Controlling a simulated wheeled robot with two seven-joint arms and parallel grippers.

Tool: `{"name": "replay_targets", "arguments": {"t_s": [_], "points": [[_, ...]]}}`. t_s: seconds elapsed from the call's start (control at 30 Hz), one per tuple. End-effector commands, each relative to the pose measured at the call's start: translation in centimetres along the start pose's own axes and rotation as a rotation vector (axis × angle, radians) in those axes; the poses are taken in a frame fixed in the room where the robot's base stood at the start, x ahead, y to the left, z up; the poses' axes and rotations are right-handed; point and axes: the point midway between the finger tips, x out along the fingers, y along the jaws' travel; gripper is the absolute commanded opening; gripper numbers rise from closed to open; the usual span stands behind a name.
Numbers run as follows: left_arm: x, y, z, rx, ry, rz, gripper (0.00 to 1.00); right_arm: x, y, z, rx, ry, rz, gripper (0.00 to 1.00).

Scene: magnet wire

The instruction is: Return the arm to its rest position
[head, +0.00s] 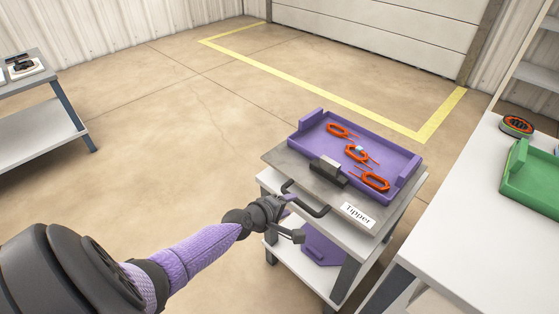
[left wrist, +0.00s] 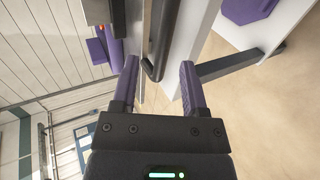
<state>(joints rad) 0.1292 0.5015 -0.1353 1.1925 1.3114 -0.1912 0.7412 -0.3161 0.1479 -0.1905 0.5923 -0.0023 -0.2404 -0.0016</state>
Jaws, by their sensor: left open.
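My left gripper (head: 291,216) reaches in from the left, beside the dark handle (head: 306,199) of a cart labelled "Tipper" (head: 358,215). In the left wrist view its two purple fingers (left wrist: 158,88) are spread apart. The handle's dark bar (left wrist: 158,45) shows beyond and between the fingertips. Nothing is visibly held; I cannot tell whether a finger touches the handle. My right gripper is in neither view.
A purple tray (head: 403,166) with several orange wire pieces sits on the cart top. A white table (head: 465,215) with a green tray (head: 530,185) stands at right. Another table (head: 40,115) is at far left. The floor (head: 185,120) between is clear.

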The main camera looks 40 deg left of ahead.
Motion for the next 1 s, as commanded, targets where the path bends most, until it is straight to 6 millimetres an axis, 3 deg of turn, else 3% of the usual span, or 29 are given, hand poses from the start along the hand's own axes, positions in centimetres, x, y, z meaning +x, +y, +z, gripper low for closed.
{"name": "replay_targets", "arguments": {"t_s": [0.03,0.2,0.67,0.73,0.77,0.87,0.9,0.97,1.0], "points": [[-1.6,0.7,0.0,0.001,0.000,0.002,0.56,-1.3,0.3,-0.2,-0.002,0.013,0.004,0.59],[-4.0,0.3,0.0,0.000,0.001,0.003,0.56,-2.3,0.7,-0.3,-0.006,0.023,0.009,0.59],[-4.3,0.0,0.0,0.000,0.001,0.001,0.56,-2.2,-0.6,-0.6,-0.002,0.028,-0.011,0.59],[-4.4,-0.9,0.0,0.024,0.004,-0.020,0.56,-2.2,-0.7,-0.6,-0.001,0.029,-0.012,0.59],[-4.5,-1.9,0.1,0.056,0.007,-0.045,0.56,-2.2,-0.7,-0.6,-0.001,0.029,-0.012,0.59],[-5.8,-9.1,0.9,0.282,0.002,-0.220,0.56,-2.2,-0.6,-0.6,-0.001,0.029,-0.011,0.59],[-7.0,-13.1,1.6,0.417,-0.025,-0.320,0.56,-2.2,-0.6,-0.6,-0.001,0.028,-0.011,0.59],[-9.5,-19.1,2.9,0.630,-0.100,-0.472,0.56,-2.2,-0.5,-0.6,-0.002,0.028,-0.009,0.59],[-11.6,-22.8,3.9,0.772,-0.172,-0.565,0.56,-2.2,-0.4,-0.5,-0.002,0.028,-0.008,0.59]]}}
